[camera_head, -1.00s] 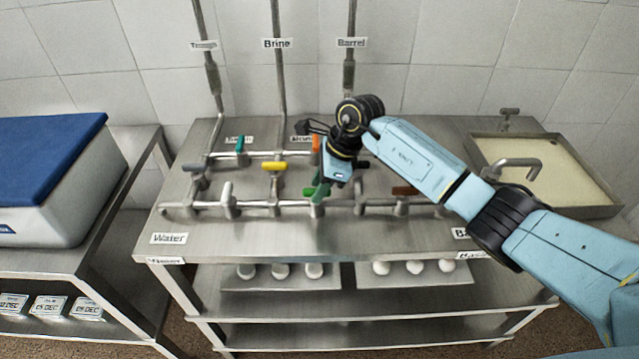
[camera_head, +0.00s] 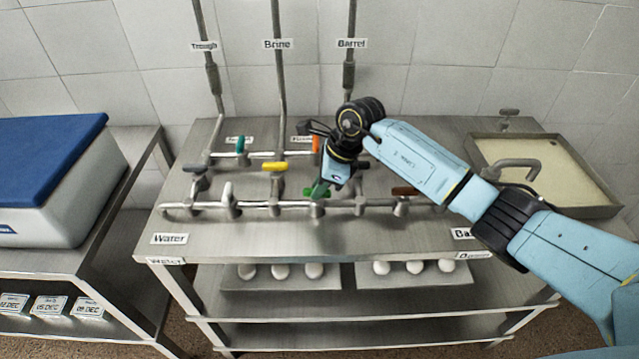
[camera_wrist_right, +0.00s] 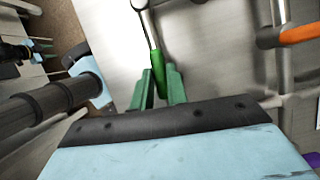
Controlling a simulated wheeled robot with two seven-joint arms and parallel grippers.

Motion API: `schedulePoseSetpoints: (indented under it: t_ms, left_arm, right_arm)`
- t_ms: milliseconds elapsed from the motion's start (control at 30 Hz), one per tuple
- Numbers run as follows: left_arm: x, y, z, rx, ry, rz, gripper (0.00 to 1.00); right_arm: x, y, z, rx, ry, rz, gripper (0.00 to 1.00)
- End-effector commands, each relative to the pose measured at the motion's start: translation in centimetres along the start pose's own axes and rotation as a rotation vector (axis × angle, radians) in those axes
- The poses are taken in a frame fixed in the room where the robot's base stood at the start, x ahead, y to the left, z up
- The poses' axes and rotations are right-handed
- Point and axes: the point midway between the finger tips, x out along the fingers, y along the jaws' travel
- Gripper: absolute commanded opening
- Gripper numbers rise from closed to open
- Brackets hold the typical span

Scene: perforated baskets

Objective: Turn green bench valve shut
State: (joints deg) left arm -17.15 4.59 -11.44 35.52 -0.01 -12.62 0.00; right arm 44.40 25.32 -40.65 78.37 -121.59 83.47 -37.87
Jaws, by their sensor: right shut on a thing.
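The green bench valve (camera_head: 308,192) sits on the front pipe of the steel bench, near the middle. Its green handle lies roughly sideways in the head view and is partly hidden by my right gripper (camera_head: 321,190). In the right wrist view the green handle (camera_wrist_right: 157,62) stands between the tips of the two green fingers of my right gripper (camera_wrist_right: 160,82). The right gripper is shut on the handle, with the arm coming from the right. The handle's exact angle against its pipe is hard to judge.
Yellow (camera_head: 275,167), teal (camera_head: 240,144), orange (camera_head: 316,144) and brown (camera_head: 405,191) valve handles stand nearby on the pipes. A white handle (camera_head: 228,190) is to the left. A basin (camera_head: 590,210) is at the right, a blue-lidded box (camera_head: 50,165) at the left.

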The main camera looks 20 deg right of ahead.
Motion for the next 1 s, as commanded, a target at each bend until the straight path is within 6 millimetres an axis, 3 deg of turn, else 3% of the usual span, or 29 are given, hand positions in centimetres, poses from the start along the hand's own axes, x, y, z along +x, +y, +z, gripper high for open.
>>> schedulePoseSetpoints:
  t_ms: [600,1000]
  left_arm:
    - [-1.9,0.0,-0.1,0.000,0.000,0.000,0.36]
    - [-2.1,0.0,-0.2,0.000,0.000,0.001,0.36]
  right_arm:
    - [-0.1,0.3,0.2,0.498,0.000,-0.211,0.00]
    - [0.0,0.5,0.3,0.850,-0.001,-0.356,0.00]
